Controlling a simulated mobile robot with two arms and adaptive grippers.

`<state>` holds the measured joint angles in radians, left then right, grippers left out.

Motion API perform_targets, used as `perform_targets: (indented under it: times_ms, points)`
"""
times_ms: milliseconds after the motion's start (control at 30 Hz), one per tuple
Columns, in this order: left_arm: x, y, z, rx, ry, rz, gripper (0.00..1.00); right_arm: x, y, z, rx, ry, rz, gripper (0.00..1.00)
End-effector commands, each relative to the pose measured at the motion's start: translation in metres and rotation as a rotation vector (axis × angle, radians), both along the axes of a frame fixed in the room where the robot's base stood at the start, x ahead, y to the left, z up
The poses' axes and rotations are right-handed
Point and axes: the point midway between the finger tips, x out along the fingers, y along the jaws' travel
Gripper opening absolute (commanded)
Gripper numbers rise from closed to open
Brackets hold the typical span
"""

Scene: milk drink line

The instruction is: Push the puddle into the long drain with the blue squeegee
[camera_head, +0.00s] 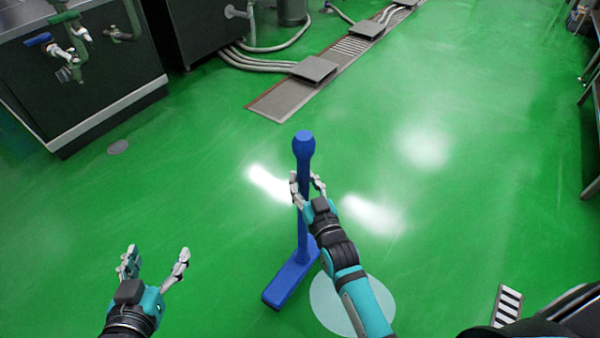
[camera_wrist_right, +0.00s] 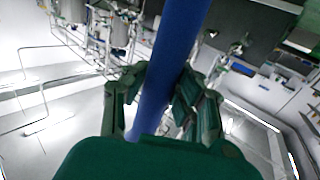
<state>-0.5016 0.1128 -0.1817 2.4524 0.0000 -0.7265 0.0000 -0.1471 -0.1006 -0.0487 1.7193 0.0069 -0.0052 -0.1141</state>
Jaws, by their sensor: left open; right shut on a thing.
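The blue squeegee (camera_head: 291,275) stands upright on the green floor, its handle rising to a rounded top and its wide head at the bottom. My right gripper (camera_head: 307,186) is shut around the handle, and the blue handle (camera_wrist_right: 174,55) also runs between the fingers in the right wrist view. My left gripper (camera_head: 156,262) is open and empty at the lower left. The pale round puddle (camera_head: 335,308) lies just right of the squeegee head, partly hidden by my right arm. The long drain (camera_head: 283,100) runs along the floor at the top, from centre toward the upper right.
Grey cover boxes (camera_head: 314,70) sit on the drain, with several hoses (camera_head: 262,62) leading to dark machines at the upper left. A dark cabinet (camera_head: 75,85) with taps stands at the left. Shelving edges the right side. The floor between squeegee and drain is clear.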

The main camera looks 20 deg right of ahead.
Motion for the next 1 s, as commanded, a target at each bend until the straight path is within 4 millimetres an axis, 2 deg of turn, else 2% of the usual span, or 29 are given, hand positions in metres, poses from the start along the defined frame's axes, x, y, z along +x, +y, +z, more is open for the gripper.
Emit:
perform_targets:
  times_ms: [33,200,400,667,1000]
  points:
    - [-0.008,0.004,-0.008,0.018,0.074,0.005,0.75,0.008,0.0,0.002,0.0,-0.008,0.0,0.0]
    - [-0.033,0.015,-0.04,0.066,0.281,0.02,0.75,0.023,0.0,-0.01,0.0,-0.007,0.001,0.0]
    - [-0.05,0.022,-0.056,0.091,0.393,0.028,0.75,0.031,0.0,-0.018,0.001,-0.008,0.0,0.0]
    - [-0.041,0.018,-0.051,0.078,0.336,0.023,0.75,0.031,0.0,-0.023,0.001,-0.008,0.0,0.0]
    - [-0.015,0.007,-0.025,0.035,0.147,0.009,0.75,0.031,0.0,-0.031,0.001,-0.008,0.001,0.0]
